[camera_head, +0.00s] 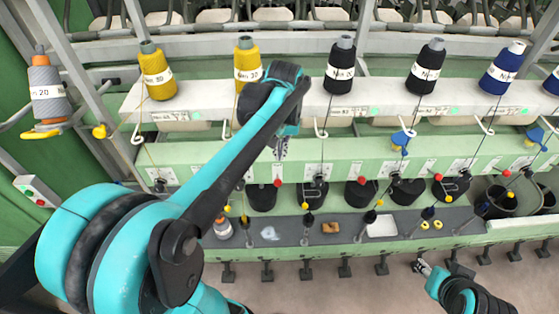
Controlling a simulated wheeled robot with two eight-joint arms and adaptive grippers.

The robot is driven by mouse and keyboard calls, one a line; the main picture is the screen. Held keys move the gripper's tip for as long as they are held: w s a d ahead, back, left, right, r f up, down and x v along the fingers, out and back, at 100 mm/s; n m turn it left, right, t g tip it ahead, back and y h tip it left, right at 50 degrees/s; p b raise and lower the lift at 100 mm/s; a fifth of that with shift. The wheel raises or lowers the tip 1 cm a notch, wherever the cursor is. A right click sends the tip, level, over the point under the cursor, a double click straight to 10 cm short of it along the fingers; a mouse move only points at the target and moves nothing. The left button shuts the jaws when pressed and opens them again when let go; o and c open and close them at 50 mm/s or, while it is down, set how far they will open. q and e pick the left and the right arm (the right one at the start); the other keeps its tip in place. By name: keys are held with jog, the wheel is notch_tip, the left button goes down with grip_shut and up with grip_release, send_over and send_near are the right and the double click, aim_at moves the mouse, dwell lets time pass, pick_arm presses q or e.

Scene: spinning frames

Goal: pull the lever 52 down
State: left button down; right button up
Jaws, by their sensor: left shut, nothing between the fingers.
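A row of thin levers with red and yellow balls runs along the front of the green spinning frame; one red-balled lever (277,183) is just below my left gripper. The number plates are too small to read, so I cannot tell which lever is 52. My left gripper (280,150) is shut and empty, pointing down in front of the green beam. It appears apart from the levers, though its arm hides part of the frame on the left. My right gripper (421,267) is low at the right, in front of the machine; its finger opening is too small to judge.
Yellow (157,75), black (340,68) and blue (502,70) thread spools stand on the upper rail. A grey tray (345,228) with small items runs below the levers. The floor (340,290) in front is clear.

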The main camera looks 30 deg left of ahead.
aim_at(280, 181)
pick_arm(q)
jog(key=f, duration=0.9)
jog(key=shift+w+a, duration=0.3)
jog(key=shift+f, duration=0.1)
jog(key=shift+s+d+t, duration=0.15)
jog(key=shift+s+t, duration=0.1)
jog(key=shift+t, duration=0.05)
jog(key=shift+s+f+y+b, duration=0.1)
jog(key=shift+f+y+b, duration=0.1)
jog(key=shift+y+b, duration=0.15)
jog(key=shift+s+d+f+t+y+b, duration=0.25)
jog(key=shift+s+f+t+y+b, duration=0.15)
jog(key=shift+t, duration=0.3)
jog(key=shift+s+d+f+t+y+b, duration=0.25)
jog(key=shift+f+t+b, duration=0.2)
jog(key=shift+t, duration=0.25)
jog(key=t+y+b, duration=0.1)
jog(key=f+t+y+b, duration=0.1)
jog(key=t+b, duration=0.1)
jog(key=s+f+t+b, duration=0.1)
jog(key=b, duration=0.1)
jog(key=shift+s+d+f+y, duration=0.1)
jog(key=shift+d+f+y, duration=0.15)
jog(key=shift+d+y, duration=0.15)
jog(key=shift+a, duration=0.1)
